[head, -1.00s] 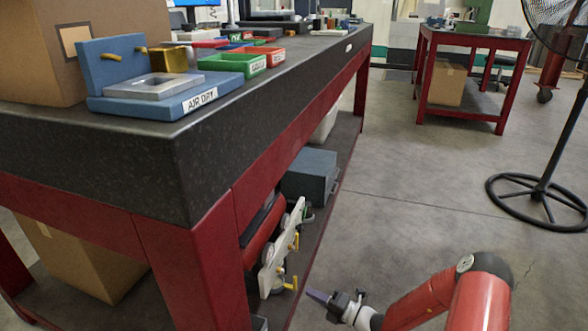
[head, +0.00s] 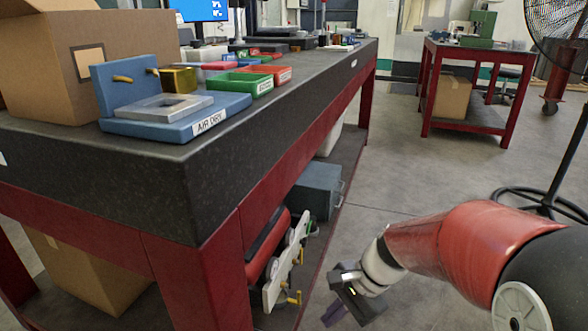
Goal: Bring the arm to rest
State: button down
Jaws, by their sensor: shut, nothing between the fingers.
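My gripper (head: 335,314) is at the bottom of the head view, at the end of my red arm. It points down and to the left, over the grey floor, to the right of the near workbench (head: 190,179). Its dark fingers look closed, with nothing seen between them. It is below the level of the bench top and apart from the bench leg. The fingertips are small and dark in the picture.
On the bench stand a blue AIR DRY fixture (head: 180,127), a green bin (head: 240,84) and a cardboard box (head: 50,75). A blue-grey case (head: 317,190) sits on the lower shelf. A fan stand (head: 560,160) is at right. Grey floor lies open beyond my arm.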

jog(key=s+d+r+n+t+h, duration=0.5)
jog(key=s+d+r+n, duration=0.2)
jog(key=s+r+n, duration=0.3)
jog(key=shift+s+d+r+n+t+h+p, duration=0.3)
jog(key=shift+s+d+r+n+t+h, duration=0.1)
jog(key=shift+r, duration=0.1)
dwell(0.4)
